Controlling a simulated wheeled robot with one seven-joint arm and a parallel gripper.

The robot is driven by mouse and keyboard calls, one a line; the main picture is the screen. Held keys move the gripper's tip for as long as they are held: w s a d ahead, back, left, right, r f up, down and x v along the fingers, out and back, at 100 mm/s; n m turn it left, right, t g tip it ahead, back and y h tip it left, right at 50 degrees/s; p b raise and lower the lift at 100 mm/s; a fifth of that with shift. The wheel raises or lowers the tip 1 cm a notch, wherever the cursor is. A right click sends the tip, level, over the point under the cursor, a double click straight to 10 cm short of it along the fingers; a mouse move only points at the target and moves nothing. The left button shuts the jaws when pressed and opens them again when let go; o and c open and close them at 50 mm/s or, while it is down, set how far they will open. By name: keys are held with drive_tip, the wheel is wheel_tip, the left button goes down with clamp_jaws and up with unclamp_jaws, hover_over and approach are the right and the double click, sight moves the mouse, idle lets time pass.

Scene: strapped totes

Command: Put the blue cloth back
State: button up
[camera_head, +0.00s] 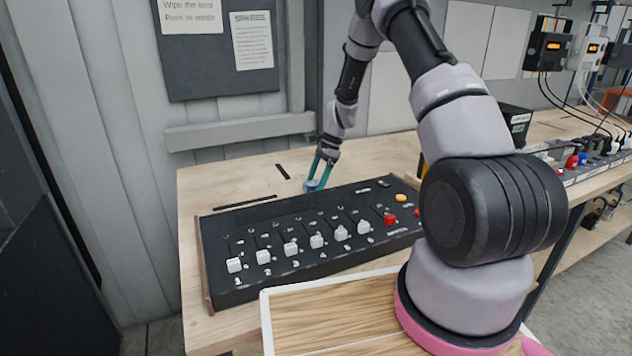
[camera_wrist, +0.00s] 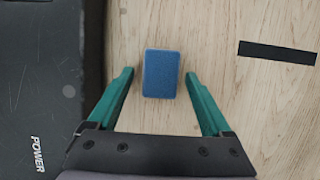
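The blue cloth (camera_wrist: 161,74) shows in the wrist view as a small rounded blue rectangle on the pale wood table, beside the black panel's edge. My gripper (camera_wrist: 160,73) is open, with one teal finger on each side of the cloth and gaps between. I cannot tell whether the fingertips are level with it or above it. In the head view my gripper (camera_head: 318,187) points down behind the black control panel (camera_head: 300,268). A bit of the blue cloth (camera_head: 311,185) shows between the fingers there, partly hidden by them.
The panel, with white switches and red and yellow buttons, stands in front of my gripper. Black strips (camera_head: 283,171) (camera_wrist: 277,52) lie on the bare table (camera_head: 215,188). Plugs, cables and meters (camera_head: 549,45) are at right. A wall board (camera_head: 205,60) hangs behind.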

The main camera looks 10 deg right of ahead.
drive_tip(key=shift+r, duration=0.1)
drive_tip(key=s+d+r+n+t, duration=0.1)
drive_tip(key=d+r, duration=0.1)
drive_tip(key=r, duration=0.9)
drive_tip(key=s+d+r+n, duration=0.1)
drive_tip(key=s+d+r, duration=0.1)
drive_tip(key=r, duration=0.8)
drive_tip(key=s+r+n+t+h, duration=0.1)
drive_tip(key=s+r+n+t, duration=0.15)
drive_tip(key=s+r, duration=0.75)
drive_tip(key=s+r+n+t, duration=0.2)
drive_tip(key=s+r+n, duration=0.1)
drive_tip(key=s, duration=0.6)
drive_tip(key=s+r+n+t+h, duration=0.1)
drive_tip(key=s+r+n, duration=0.3)
drive_tip(key=s, duration=0.6)
drive_tip(key=shift+s+d+r+t+h, duration=0.25)
drive_tip(key=shift+d+r+t, duration=0.2)
drive_tip(key=shift+t, duration=0.3)
drive_tip(key=shift+w, duration=0.1)
